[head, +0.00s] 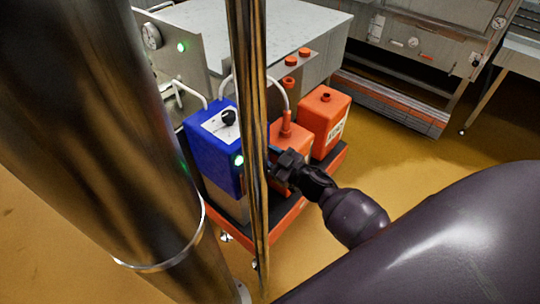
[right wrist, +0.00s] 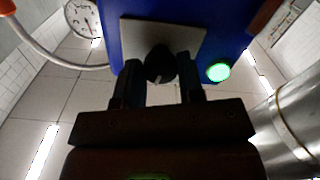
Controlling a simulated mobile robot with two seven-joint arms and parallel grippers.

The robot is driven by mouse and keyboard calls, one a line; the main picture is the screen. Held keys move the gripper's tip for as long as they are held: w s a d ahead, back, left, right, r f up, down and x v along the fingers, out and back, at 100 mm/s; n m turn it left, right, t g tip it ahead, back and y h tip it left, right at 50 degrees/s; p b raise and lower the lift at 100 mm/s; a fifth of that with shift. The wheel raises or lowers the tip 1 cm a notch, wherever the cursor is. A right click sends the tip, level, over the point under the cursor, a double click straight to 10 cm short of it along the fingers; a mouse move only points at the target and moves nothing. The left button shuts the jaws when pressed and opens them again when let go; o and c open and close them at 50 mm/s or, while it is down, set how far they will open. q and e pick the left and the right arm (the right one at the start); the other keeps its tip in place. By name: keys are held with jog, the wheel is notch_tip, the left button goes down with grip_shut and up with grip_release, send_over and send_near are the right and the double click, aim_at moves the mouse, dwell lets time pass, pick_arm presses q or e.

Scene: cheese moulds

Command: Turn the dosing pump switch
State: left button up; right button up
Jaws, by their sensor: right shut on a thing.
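The dosing pump is a blue box (head: 208,150) standing on an orange-edged base. Its black round switch (head: 228,117) sits on a pale panel, with a lit green lamp (head: 239,160) below it. In the right wrist view the switch (right wrist: 160,65) lies between the fingertips of my right gripper (right wrist: 158,78), which is shut on it, with the green lamp (right wrist: 218,72) to the right. In the head view my right gripper (head: 272,160) comes in from the right, its fingertips partly hidden by a thin steel pole. My left gripper is not in view.
The thin steel pole (head: 247,60) crosses in front of the pump. A thick steel cylinder (head: 90,110) fills the left. Orange canisters (head: 322,115) stand beside the pump, one with a hose. A steel table (head: 285,25) is behind. The yellow floor (head: 420,160) is clear at right.

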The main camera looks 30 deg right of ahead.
jog(key=shift+n, duration=4.1)
jog(key=shift+r, duration=0.1)
jog(key=o, duration=0.9)
jog(key=v, duration=1)
jog(key=shift+s+d, duration=0.2)
jog(key=shift+s, duration=0.15)
dwell(1.5)
